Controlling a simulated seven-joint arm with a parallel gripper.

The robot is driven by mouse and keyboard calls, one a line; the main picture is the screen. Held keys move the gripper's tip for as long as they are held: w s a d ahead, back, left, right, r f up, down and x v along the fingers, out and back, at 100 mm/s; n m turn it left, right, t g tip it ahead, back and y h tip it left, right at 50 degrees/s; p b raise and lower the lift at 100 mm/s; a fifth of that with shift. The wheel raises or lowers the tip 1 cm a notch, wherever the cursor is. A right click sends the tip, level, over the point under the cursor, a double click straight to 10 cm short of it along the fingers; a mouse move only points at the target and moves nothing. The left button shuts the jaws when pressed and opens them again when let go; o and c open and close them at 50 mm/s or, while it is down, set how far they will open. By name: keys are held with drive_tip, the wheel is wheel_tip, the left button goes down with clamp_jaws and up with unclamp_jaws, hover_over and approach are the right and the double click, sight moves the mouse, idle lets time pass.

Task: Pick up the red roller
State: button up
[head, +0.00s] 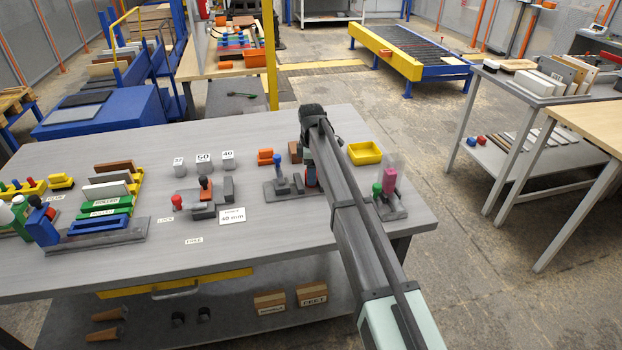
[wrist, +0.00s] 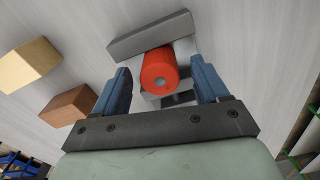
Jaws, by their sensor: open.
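The red roller (wrist: 158,68) is a short red cylinder with a pale hole in its end face. In the wrist view it sits at a grey metal holder (wrist: 150,37) with a raised bar behind it. My gripper (wrist: 161,80) is open, with one blue finger on each side of the roller. Small gaps seem to show between fingers and roller; whether either touches is hard to tell. In the head view my gripper (head: 309,170) is low over the right part of the table, and my arm hides most of the roller and holder.
Beside the gripper in the wrist view lie a tan block (wrist: 28,63) and a brown block (wrist: 68,106). In the head view a blue-knobbed fixture (head: 279,178) stands just left of the gripper. A yellow tray (head: 364,154) and a green-and-pink fixture (head: 389,193) stand right.

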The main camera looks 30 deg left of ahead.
drive_tip(key=shift+a+f, duration=0.1)
drive_tip(key=shift+f, duration=1.45)
drive_tip(key=shift+c, duration=0.3)
drive_tip(key=c, duration=1.1)
